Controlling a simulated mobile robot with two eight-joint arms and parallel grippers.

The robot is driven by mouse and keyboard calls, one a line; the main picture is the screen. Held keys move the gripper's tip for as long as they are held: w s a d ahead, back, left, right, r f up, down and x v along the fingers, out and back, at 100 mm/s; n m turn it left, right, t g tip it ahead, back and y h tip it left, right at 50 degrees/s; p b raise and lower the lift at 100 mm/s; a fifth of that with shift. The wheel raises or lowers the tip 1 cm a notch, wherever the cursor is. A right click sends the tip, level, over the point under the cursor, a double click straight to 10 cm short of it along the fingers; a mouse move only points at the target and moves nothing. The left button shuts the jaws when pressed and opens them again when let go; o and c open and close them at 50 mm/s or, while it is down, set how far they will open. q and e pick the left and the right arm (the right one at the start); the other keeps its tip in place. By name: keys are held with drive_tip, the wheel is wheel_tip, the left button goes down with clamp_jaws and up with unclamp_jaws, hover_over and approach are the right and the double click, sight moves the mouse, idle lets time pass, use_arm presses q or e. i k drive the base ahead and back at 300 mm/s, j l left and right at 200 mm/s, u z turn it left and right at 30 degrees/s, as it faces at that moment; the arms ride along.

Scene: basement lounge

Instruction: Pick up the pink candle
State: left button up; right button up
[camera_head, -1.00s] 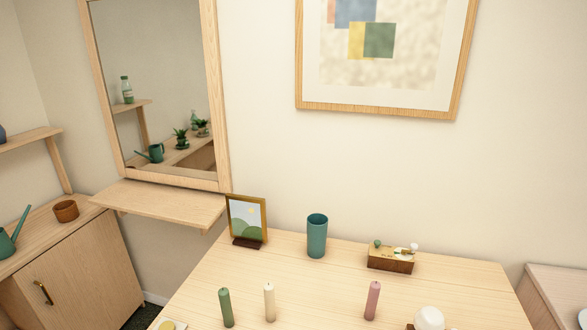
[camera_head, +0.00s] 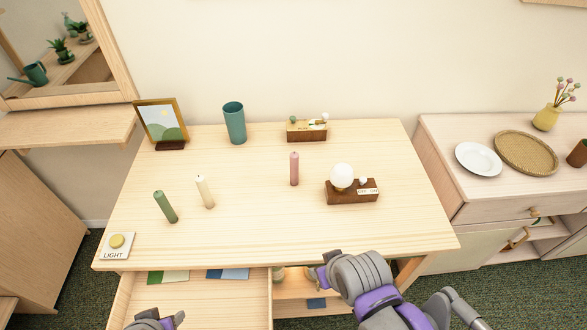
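The pink candle (camera_head: 294,169) stands upright on the wooden table (camera_head: 250,215), right of the middle. A cream candle (camera_head: 204,191) and a green candle (camera_head: 165,206) stand to its left. My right gripper (camera_head: 322,268) is at the table's front edge, in front of and below the pink candle and apart from it; its fingers are mostly hidden by the arm links. My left gripper (camera_head: 160,322) shows only in part at the bottom edge, over the open drawer. I cannot see whether either gripper is open or holds anything.
A lamp with a white globe on a wooden base (camera_head: 351,191) stands just right of the pink candle. A teal cup (camera_head: 235,123), a picture frame (camera_head: 161,124) and a wooden box (camera_head: 307,130) stand behind. The drawer (camera_head: 200,300) is open in front. The table's front middle is clear.

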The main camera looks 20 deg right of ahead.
sight(295, 156)
drive_tip(key=k+j+u, duration=0.15)
drive_tip(key=k+u, duration=0.3)
drive_tip(key=k, duration=0.15)
drive_tip(key=l+u, duration=0.15)
drive_tip(key=u, duration=0.2)
drive_tip(key=l+u, duration=0.15)
drive_tip(key=u, duration=0.25)
drive_tip(key=k+l+u, duration=0.1)
drive_tip(key=u, duration=0.25)
drive_tip(key=l, duration=0.7)
drive_tip(key=k+l, duration=0.1)
drive_tip(key=l, duration=0.55)
